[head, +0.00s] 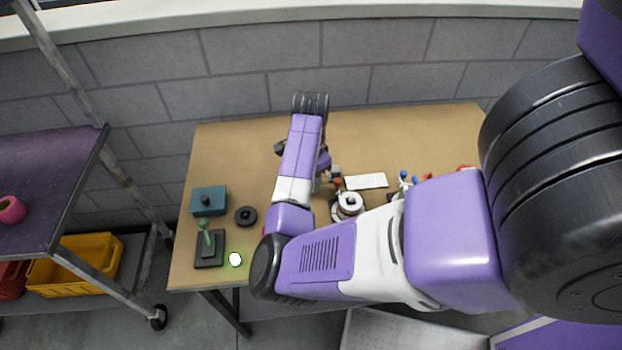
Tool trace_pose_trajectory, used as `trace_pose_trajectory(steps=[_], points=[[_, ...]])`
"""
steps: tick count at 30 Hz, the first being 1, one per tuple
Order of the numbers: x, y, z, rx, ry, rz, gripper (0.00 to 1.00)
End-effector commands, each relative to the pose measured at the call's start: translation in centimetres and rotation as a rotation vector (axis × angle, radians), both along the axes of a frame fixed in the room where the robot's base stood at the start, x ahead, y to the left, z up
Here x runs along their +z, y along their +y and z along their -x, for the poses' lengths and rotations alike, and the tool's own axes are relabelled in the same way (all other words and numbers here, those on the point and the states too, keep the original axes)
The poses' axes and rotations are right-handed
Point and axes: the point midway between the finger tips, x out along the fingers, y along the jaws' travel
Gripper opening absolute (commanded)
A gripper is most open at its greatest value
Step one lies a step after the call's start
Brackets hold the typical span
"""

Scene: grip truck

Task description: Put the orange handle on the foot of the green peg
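The green peg (206,238) stands on a dark square foot (209,262) at the table's front left corner. My arm reaches over the table, and its forearm covers the middle. My gripper (325,172) is mostly hidden behind the forearm; only dark parts show at its sides, and its fingers cannot be made out. A small orange-brown bit (327,186) shows just right of the forearm near the gripper. It may be the orange handle, but it is too small and covered to be sure, or to tell whether it is held.
On the wooden table (400,140) are a teal box (208,201), a black round piece (245,216), a glowing white-green disc (235,259), a white-and-brown spool (350,203), a white card (366,181) and small blue-topped items (404,179). A purple-shelved rack (60,190) stands left. The back of the table is clear.

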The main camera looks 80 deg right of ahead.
Motion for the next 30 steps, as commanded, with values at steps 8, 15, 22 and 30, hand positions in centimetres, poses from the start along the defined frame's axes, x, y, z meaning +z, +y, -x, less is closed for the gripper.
trace_pose_trajectory(steps=[8, 15, 22, 30], points=[[0.03, -0.02, -0.01, 0.000, 0.000, 0.001, 0.00], [-0.08, -0.01, 0.00, 0.000, 0.001, 0.001, 0.00], [-0.33, -0.01, 0.00, -0.001, 0.001, 0.001, 0.00], [-0.39, -0.02, -0.01, -0.001, 0.000, 0.001, 0.53]])
